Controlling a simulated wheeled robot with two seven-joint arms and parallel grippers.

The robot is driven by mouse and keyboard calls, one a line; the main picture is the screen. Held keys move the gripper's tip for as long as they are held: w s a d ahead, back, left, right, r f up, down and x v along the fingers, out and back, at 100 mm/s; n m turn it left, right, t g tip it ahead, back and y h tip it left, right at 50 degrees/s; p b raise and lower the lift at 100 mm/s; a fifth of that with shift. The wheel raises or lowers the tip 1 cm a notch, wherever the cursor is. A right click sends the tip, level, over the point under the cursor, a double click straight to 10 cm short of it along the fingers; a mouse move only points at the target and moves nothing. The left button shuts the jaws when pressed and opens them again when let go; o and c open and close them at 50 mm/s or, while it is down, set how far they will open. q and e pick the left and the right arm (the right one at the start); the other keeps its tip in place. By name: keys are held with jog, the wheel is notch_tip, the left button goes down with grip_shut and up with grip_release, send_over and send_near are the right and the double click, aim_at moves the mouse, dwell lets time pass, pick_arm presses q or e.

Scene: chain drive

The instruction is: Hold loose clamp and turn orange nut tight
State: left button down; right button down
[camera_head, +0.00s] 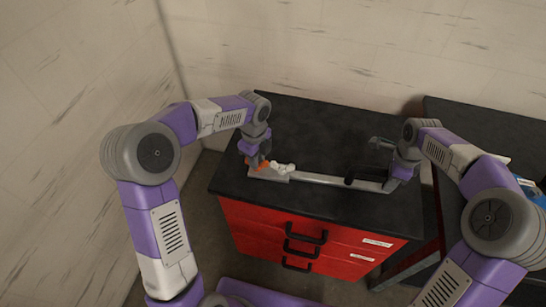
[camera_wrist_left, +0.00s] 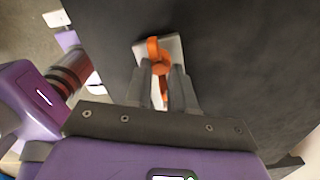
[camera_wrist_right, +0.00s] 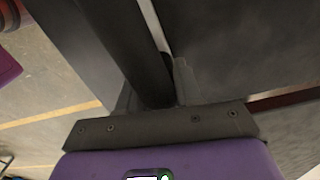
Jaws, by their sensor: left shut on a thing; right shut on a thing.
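The orange nut (camera_wrist_left: 160,66) has a wing shape and sits on a light grey plate (camera_wrist_left: 174,46) in the left wrist view. My left gripper (camera_wrist_left: 163,80) is shut on it from above. In the head view the nut (camera_head: 263,165) shows at the left end of a long grey bar. My right gripper (camera_head: 390,184) is at the right end of that bar. In the right wrist view its fingers (camera_wrist_right: 155,92) are shut around a dark bar-like part (camera_wrist_right: 137,50), seemingly the clamp. Its gripped end is partly hidden.
The bar (camera_head: 322,179) lies along the front of the black top of a red drawer cabinet (camera_head: 290,225). White rounded pieces (camera_head: 284,168) lie beside the left end. A dark part (camera_head: 382,143) stands near my right gripper. The back of the top (camera_head: 315,122) is clear.

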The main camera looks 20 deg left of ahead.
pick_arm(q)
jog(key=shift+m, duration=0.5)
pick_arm(e)
jog(key=shift+a, duration=0.1)
pick_arm(q)
jog(key=c, duration=1.1)
grip_release()
notch_tip(320, 180, up, 12)
